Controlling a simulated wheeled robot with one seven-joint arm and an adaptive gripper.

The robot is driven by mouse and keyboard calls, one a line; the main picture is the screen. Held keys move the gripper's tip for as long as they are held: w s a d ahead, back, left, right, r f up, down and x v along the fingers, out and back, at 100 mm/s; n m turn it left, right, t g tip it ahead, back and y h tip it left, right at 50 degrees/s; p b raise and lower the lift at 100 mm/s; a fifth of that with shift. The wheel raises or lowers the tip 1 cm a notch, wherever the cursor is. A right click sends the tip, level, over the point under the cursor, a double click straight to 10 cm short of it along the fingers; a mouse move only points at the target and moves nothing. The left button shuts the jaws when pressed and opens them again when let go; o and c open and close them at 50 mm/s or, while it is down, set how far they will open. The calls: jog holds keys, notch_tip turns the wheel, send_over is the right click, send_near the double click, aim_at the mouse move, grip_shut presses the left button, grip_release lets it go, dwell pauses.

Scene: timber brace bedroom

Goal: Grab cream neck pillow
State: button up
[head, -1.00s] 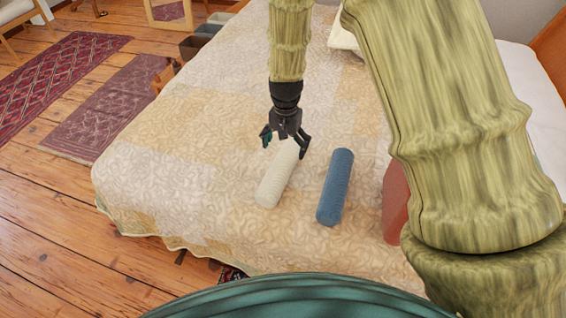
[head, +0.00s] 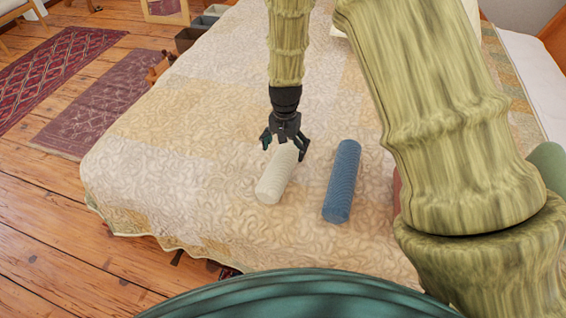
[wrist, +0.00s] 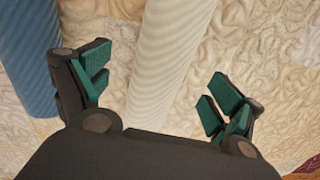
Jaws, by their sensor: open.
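The cream neck pillow (head: 275,181) is a ribbed cylinder lying on the bed in the head view. My gripper (head: 284,146) is open over its far end, pointing down, and hides that end. In the wrist view the cream pillow (wrist: 168,65) runs between the two spread fingers of my gripper (wrist: 165,95). Both fingers stand apart from it there, and nothing is held. I cannot tell the exact height of the fingertips above the quilt.
A blue ribbed cylinder (head: 342,182) lies just right of the cream pillow; it also shows in the wrist view (wrist: 27,60). A reddish object is mostly hidden behind my arm. The quilted bed (head: 150,150) is clear to the left.

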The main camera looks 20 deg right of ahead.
jog(key=shift+w+f+p, duration=0.15)
jog(key=shift+f+p, duration=0.05)
jog(key=shift+f, duration=1.9)
jog(key=shift+w+f+p, duration=0.1)
jog(key=shift+f+p, duration=0.05)
jog(key=shift+f, duration=1.9)
jog(key=c, duration=1.3)
jog(key=shift+r, duration=0.15)
